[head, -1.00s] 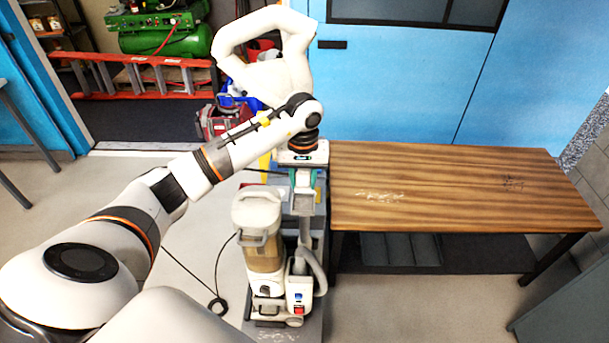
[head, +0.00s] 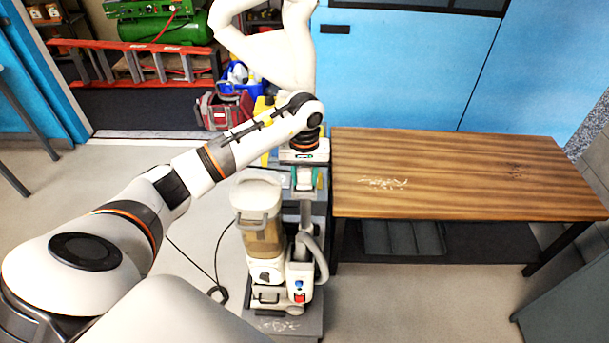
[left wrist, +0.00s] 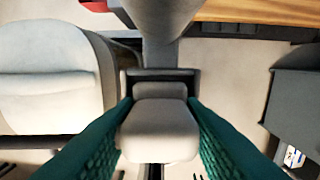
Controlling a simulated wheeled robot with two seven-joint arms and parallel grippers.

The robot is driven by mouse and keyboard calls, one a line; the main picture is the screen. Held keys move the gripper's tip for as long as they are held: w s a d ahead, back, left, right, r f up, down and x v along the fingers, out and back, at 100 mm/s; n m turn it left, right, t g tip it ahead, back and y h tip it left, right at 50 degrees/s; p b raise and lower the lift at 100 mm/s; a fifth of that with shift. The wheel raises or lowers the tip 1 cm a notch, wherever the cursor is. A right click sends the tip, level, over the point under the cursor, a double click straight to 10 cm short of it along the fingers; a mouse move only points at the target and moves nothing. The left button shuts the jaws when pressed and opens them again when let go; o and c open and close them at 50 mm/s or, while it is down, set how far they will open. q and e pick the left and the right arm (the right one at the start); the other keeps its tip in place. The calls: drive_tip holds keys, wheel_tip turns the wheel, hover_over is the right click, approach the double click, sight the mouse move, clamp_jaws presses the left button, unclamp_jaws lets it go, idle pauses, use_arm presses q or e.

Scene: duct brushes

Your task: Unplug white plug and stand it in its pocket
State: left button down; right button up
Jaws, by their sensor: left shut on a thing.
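My left gripper (head: 306,184) reaches down from its wrist just behind a vacuum machine. In the left wrist view its two teal fingers (left wrist: 160,125) are shut on a pale block, which I take for the white plug (left wrist: 158,133). The plug also shows as a small light patch between the fingers in the head view (head: 305,180). A dark frame (left wrist: 160,75) lies right at the plug's far edge; I cannot tell whether the plug sits in it or is clear of it. I cannot pick out the plug's pocket. My right gripper is not in view.
The vacuum machine (head: 260,225) with a clear tank, upright pipe and hose stands on a dark base. A wooden bench (head: 460,175) is close on the right. A black cable (head: 222,265) trails on the floor at left. Blue doors (head: 400,75) close the back.

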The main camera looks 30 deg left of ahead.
use_arm(q)
drive_tip(key=shift+s+d+f, duration=0.1)
drive_tip(key=shift+s+f, duration=0.05)
drive_tip(key=shift+f, duration=0.05)
drive_tip(key=c, duration=1.1)
unclamp_jaws()
drive_tip(key=shift+o, duration=1.2)
drive_tip(key=shift+d+f, duration=0.15)
drive_tip(key=shift+d, duration=0.05)
drive_tip(key=shift+s+a, duration=0.15)
drive_tip(key=shift+a, duration=0.05)
